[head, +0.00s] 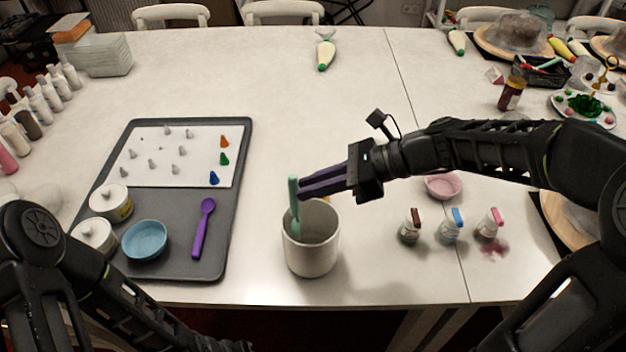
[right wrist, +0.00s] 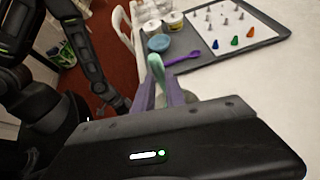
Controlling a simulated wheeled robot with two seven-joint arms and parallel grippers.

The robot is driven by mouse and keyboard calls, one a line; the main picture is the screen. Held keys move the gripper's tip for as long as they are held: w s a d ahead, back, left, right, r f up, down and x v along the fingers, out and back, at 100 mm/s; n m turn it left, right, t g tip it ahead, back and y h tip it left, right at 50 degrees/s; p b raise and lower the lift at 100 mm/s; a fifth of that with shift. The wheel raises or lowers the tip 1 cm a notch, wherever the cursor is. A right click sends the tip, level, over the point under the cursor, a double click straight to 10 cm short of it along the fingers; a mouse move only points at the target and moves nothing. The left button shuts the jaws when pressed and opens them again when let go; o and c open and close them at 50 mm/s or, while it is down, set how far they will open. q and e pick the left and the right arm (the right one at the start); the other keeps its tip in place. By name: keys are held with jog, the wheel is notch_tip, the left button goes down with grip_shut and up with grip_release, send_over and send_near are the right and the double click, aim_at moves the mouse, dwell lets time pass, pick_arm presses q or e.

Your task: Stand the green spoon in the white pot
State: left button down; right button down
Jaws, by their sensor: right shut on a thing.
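The green spoon (head: 294,192) is upright, with its lower part inside the mouth of the white pot (head: 312,258), near the left inner wall. Whether it touches the pot's bottom is hidden. My right gripper (head: 301,188) comes in from the right above the pot's rim, its purple fingers shut on the spoon's upper part. The right wrist view shows the spoon's pale green end (right wrist: 157,66) between the two fingers (right wrist: 158,95). My left arm is at the lower left of the head view; its gripper is not clearly visible.
A dark tray (head: 230,200) left of the pot holds a purple spoon (head: 203,228), a blue bowl (head: 145,240), white jars and piping tips. Several small bottles (head: 450,230) and a pink bowl (head: 443,187) stand right of the pot.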

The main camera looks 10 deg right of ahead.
jog(key=shift+f+b, duration=0.8)
jog(key=shift+f, duration=0.85)
jog(key=c, duration=2.1)
grip_release()
jog(key=o, duration=0.4)
jog(key=v, duration=0.8)
jog(key=shift+w, duration=0.1)
